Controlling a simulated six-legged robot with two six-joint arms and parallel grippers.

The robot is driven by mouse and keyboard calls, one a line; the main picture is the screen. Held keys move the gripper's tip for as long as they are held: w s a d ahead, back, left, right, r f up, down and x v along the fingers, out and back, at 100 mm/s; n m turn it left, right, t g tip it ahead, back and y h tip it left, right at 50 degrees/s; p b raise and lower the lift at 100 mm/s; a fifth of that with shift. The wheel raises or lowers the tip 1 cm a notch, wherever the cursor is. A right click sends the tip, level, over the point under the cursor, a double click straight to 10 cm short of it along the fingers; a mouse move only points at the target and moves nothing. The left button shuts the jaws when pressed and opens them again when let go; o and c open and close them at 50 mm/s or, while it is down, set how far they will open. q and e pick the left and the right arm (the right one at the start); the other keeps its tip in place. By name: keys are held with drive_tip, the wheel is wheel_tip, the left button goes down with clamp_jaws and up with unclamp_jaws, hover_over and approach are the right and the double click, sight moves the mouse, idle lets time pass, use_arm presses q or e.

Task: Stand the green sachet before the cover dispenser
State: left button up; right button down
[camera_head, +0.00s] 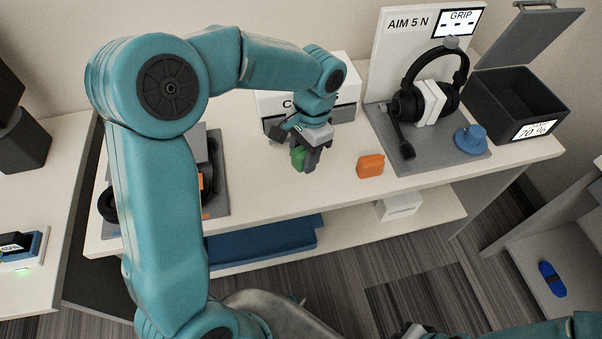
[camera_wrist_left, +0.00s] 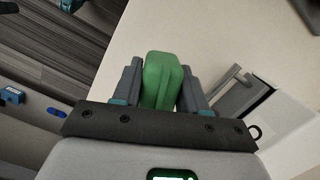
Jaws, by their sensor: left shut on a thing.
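The green sachet (camera_head: 298,156) is between the fingers of my left gripper (camera_head: 304,158), just in front of the white box marked with a C, the cover dispenser (camera_head: 345,98). In the left wrist view the green sachet (camera_wrist_left: 162,80) is clasped between both fingers of the left gripper (camera_wrist_left: 160,84). The white dispenser (camera_wrist_left: 282,118) shows at the right of that view, with a grey part beside the gripper. Whether the sachet touches the table top cannot be told. My right gripper cannot be made out.
An orange block (camera_head: 370,166) lies on the white table (camera_head: 330,181) right of the gripper. A headset (camera_head: 432,92) on a stand, a blue knob-like piece (camera_head: 470,139) and an open dark bin (camera_head: 515,104) stand farther right. The table's front edge is close.

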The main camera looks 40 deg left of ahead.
sight(301, 182)
use_arm(q)
drive_tip(key=shift+w+f, duration=0.2)
drive_tip(key=shift+f, duration=1.05)
wheel_tip(301, 182, down, 4)
drive_tip(key=shift+f, duration=0.2)
drive_tip(key=shift+s+r, duration=0.15)
drive_tip(key=shift+s, duration=0.1)
drive_tip(key=shift+b, duration=0.35)
drive_tip(key=o, duration=1.1)
drive_tip(key=shift+w+f, duration=0.15)
drive_tip(key=shift+f, duration=0.1)
drive_tip(key=shift+c, duration=0.2)
drive_tip(key=shift+r, duration=0.1)
drive_tip(key=shift+r, duration=0.25)
drive_tip(key=r, duration=0.4)
drive_tip(key=w+r+p, duration=0.1)
drive_tip(key=r, duration=0.6)
drive_tip(key=shift+w+d+r+p, duration=0.25)
drive_tip(key=shift+r+p, duration=0.05)
drive_tip(key=shift+r, duration=0.05)
